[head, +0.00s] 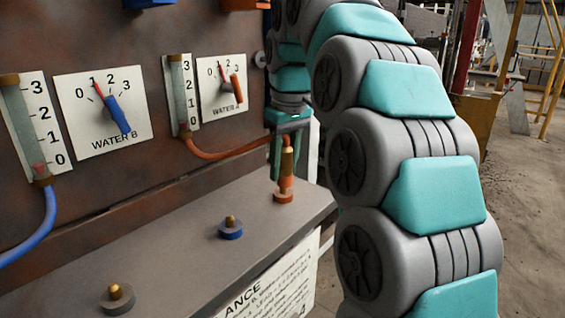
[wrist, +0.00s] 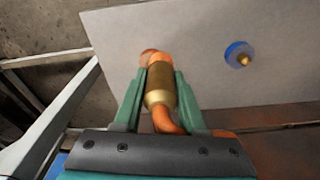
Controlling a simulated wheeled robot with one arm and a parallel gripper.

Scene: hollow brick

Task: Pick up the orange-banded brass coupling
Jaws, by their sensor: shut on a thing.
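The orange-banded brass coupling (head: 287,163) stands roughly upright at the end of an orange hose (head: 222,152), directly over the orange-ringed fitting (head: 283,198) on the grey ledge. I cannot tell whether it is seated on that fitting or just clear of it. My gripper (head: 285,160) points down with its green fingers on either side of the coupling, shut on it. In the wrist view the brass body (wrist: 160,84) lies between the fingers (wrist: 161,80), with the orange band towards the fingertips and the hose at the palm.
A blue-ringed fitting (head: 230,229) and a grey-ringed fitting (head: 117,298) stand on the ledge (head: 170,255). A rusty panel with dials (head: 103,110) and tube gauges rises behind. A blue hose (head: 40,232) hangs at the left. The ledge between the fittings is clear.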

